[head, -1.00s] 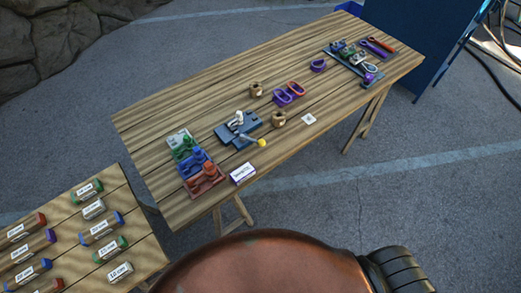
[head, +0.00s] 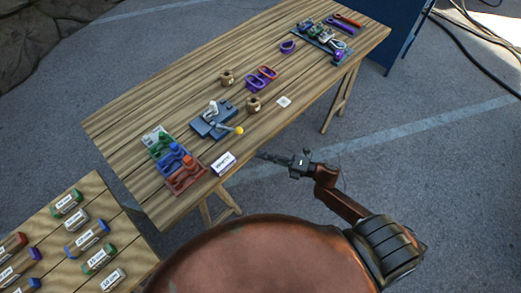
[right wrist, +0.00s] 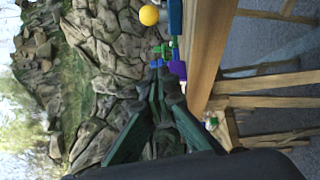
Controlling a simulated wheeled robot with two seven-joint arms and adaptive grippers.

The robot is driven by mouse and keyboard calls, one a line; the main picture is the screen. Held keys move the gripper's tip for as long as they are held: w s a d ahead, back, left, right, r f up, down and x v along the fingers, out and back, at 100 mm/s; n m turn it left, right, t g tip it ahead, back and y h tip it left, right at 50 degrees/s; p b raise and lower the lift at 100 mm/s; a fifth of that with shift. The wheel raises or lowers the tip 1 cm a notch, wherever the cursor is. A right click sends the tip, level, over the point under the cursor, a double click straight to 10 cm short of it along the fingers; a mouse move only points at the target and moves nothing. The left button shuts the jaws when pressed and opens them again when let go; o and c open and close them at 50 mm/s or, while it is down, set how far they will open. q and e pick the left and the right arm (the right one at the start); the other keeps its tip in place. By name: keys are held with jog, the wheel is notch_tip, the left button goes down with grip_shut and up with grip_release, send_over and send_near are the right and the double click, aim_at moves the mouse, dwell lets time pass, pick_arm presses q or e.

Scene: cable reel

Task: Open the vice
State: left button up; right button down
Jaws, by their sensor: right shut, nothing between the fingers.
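The vice (head: 205,127) is a blue-grey block on the long wooden table, with a pale grey piece standing at its middle. Its handle points right and ends in a yellow ball (head: 239,130). The yellow ball also shows at the top of the right wrist view (right wrist: 148,15). My right gripper (head: 260,155) is off the table's front edge, to the lower right of the ball and apart from it. In the right wrist view its dark green fingers (right wrist: 163,78) meet at the tips and hold nothing. My left gripper is not in view.
Left of the vice is a tray of green, blue and red pieces (head: 172,160); a white-labelled box (head: 223,163) lies in front. Wooden rings (head: 253,104) and purple and red loops (head: 257,84) lie behind and right. A second table (head: 130,255) holds labelled cylinders.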

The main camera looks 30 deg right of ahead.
aim_at(229, 129)
jog(key=x, duration=0.7)
jog(key=shift+w+a+r+p, duration=0.1)
jog(key=shift+a+p, duration=0.05)
jog(key=shift+p, duration=0.15)
jog(key=w, duration=0.1)
jog(key=w+d, duration=0.1)
jog(key=w, duration=0.1)
jog(key=shift+r, duration=0.15)
jog(key=shift+w+d+r, duration=0.1)
jog(key=shift+w+d, duration=0.15)
jog(key=shift+w, duration=0.2)
